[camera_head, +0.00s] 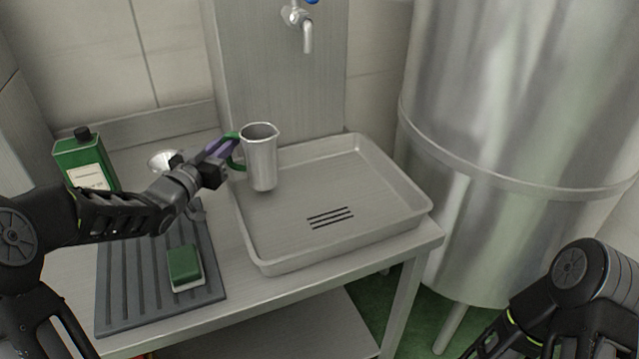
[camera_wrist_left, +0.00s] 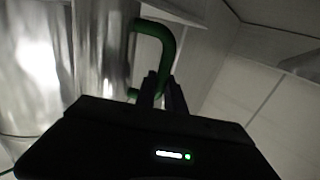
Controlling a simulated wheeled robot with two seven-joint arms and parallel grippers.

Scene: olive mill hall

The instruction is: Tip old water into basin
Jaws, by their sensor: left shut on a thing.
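A metal jug (camera_head: 262,160) with a green handle (camera_head: 236,150) is held upright over the left rear part of the shallow metal basin (camera_head: 400,193). My left gripper (camera_head: 228,152) is shut on the jug's green handle. In the left wrist view the green handle (camera_wrist_left: 160,32) shows at the fingers, beside the jug's metal wall (camera_wrist_left: 98,50). The basin has dark drain slots (camera_head: 331,218) and looks empty. Any water inside the jug cannot be seen. My right arm shows at the lower right, but its gripper is out of view.
A tap (camera_head: 304,30) is on the metal panel above the basin's back. A green can (camera_head: 85,160), a metal funnel (camera_head: 165,160) and a ribbed dark mat (camera_head: 135,290) with a green sponge (camera_head: 185,267) are on the left. A large steel tank (camera_head: 510,130) stands at the right.

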